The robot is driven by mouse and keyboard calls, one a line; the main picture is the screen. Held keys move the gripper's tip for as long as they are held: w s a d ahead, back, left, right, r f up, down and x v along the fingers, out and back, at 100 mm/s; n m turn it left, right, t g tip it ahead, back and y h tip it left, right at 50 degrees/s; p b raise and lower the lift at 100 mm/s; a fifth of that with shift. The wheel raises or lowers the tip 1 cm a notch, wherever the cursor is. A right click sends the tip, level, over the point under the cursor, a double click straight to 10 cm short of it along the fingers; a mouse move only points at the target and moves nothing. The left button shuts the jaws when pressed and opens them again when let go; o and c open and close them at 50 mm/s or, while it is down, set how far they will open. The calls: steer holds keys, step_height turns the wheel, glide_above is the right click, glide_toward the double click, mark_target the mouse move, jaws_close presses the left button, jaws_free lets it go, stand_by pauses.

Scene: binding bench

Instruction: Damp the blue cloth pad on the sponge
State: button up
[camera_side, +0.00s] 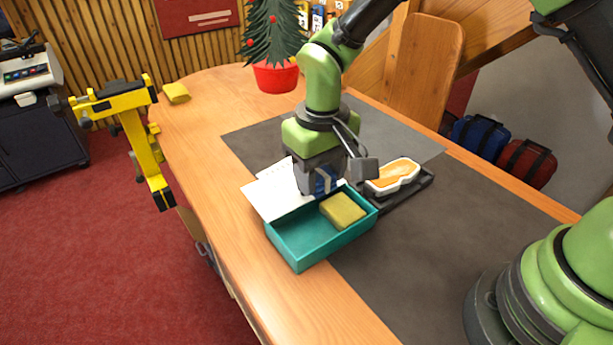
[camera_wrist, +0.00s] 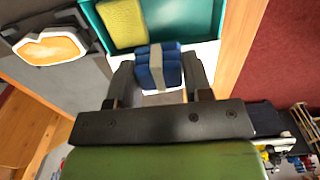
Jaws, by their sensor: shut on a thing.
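My gripper (camera_side: 318,186) points down at the far rim of the teal tray (camera_side: 290,246), over the edge of the white papers. In the wrist view my gripper (camera_wrist: 160,80) is shut on the blue cloth pad (camera_wrist: 172,70), which has a beige band around its middle. The blue pad (camera_side: 326,181) is partly hidden by my gripper in the side view. The yellow sponge (camera_side: 343,210) lies in the tray's right end, and it also shows in the wrist view (camera_wrist: 122,22). The pad looks apart from the sponge. Its exact height is unclear.
A dark tray holding an orange-and-white shape (camera_side: 393,177) sits right of the teal tray. White papers (camera_side: 262,196) lie behind the teal tray, and a dark mat (camera_side: 440,240) covers much of the bench. A potted tree (camera_side: 275,76) and a yellow block (camera_side: 176,92) stand farther back.

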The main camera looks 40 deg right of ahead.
glide_above(342, 207)
steer(key=shift+f, duration=3.25)
steer(key=shift+f, duration=0.55)
steer(key=shift+r, duration=0.1)
steer(key=shift+r, duration=3.45)
